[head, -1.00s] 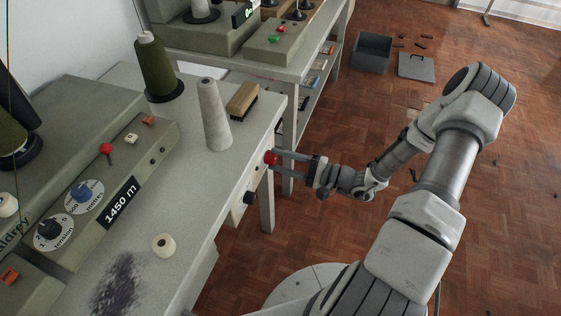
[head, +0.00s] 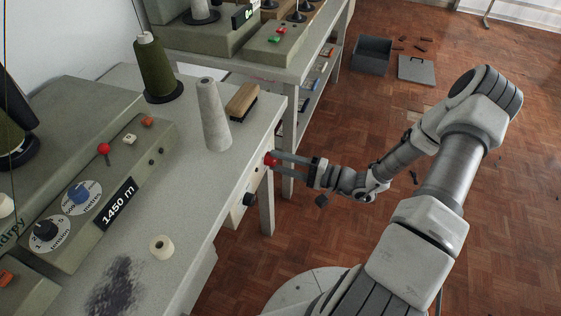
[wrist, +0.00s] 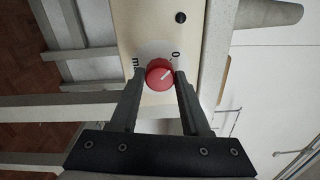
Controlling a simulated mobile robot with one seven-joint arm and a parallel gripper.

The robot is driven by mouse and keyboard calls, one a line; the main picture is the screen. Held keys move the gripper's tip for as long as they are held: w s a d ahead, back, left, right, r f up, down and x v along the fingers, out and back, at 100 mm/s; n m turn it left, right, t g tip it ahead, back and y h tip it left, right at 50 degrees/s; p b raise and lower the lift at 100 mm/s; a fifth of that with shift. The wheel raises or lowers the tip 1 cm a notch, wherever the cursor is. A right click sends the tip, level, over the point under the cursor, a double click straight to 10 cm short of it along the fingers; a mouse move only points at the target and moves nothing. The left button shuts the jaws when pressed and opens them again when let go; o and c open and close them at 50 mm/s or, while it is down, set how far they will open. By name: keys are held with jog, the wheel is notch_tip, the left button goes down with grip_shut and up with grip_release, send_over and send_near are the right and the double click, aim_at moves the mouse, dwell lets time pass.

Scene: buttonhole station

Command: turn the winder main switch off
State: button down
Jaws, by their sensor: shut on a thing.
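The red switch knob (head: 270,159) is on the pale front panel below the table edge. In the wrist view the red knob (wrist: 159,74) has a white pointer line slanting to the upper right, towards the "0" on its white dial plate (wrist: 154,48). Lettering starting "ma" shows on the plate's left. My gripper (head: 277,160) is shut on the red knob, with one finger on each side. The fingers also show in the wrist view (wrist: 159,82). They partly cover the lower plate.
A dark round knob (head: 249,199) sits lower on the same panel. The grey table (head: 195,190) carries a white cone (head: 214,115), a brush (head: 243,101) and a small roll (head: 162,248). A second bench (head: 290,68) stands behind.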

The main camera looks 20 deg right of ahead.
jog(key=shift+c, duration=1.8)
grip_release()
jog(key=p+v, duration=0.2)
jog(key=v, duration=1.5)
jog(key=shift+s+p, duration=0.2)
jog(key=shift+p, duration=0.1)
jog(key=shift+d, duration=0.15)
